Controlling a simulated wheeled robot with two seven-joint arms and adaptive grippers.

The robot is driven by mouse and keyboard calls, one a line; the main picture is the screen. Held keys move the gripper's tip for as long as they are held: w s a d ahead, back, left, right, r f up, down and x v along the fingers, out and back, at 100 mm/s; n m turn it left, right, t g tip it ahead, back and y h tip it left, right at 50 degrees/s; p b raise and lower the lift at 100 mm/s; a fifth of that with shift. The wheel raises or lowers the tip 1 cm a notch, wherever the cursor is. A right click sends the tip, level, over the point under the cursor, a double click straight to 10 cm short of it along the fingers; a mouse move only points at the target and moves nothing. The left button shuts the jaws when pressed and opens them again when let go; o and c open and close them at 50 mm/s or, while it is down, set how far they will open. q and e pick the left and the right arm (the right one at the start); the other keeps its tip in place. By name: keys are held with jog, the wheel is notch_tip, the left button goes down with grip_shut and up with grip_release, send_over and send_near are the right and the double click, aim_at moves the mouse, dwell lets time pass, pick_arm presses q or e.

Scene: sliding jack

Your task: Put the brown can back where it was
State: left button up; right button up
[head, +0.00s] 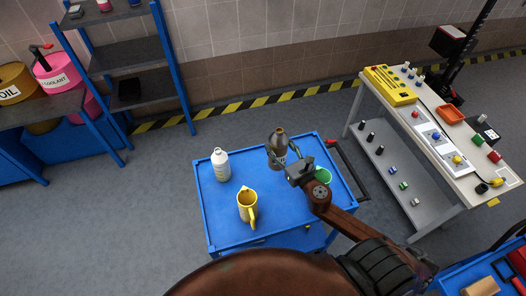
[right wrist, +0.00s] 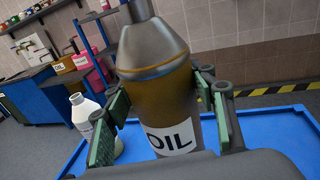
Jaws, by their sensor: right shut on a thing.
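The brown can (head: 277,149) has a tapered neck and a white label. In the right wrist view the can (right wrist: 155,90) stands close in front of the camera, and its label reads OIL. My right gripper (head: 287,156) is shut on the can, with green finger pads on both sides of it (right wrist: 160,125). The can is upright, or nearly so, over the far part of the blue cart top (head: 225,231). I cannot tell whether its base touches the cart, as the gripper hides it. My left gripper is not in view.
A white bottle (head: 221,165), a yellow jug (head: 247,206) and a green cup (head: 323,175) stand on the cart. The white bottle also shows in the right wrist view (right wrist: 84,115). A workbench (head: 440,150) with devices stands to the right, and shelves (head: 130,56) to the left.

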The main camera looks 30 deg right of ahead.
jog(key=w+f+b, duration=0.5)
jog(key=w+f, duration=0.3)
jog(key=f, duration=0.3)
jog(key=shift+w+a, duration=0.25)
jog(key=shift+a, duration=0.1)
jog(key=o, duration=1.7)
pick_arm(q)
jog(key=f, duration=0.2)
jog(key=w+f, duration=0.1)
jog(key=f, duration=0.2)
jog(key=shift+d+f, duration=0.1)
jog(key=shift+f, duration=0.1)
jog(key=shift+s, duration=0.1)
pick_arm(e)
jog(key=shift+r, duration=0.1)
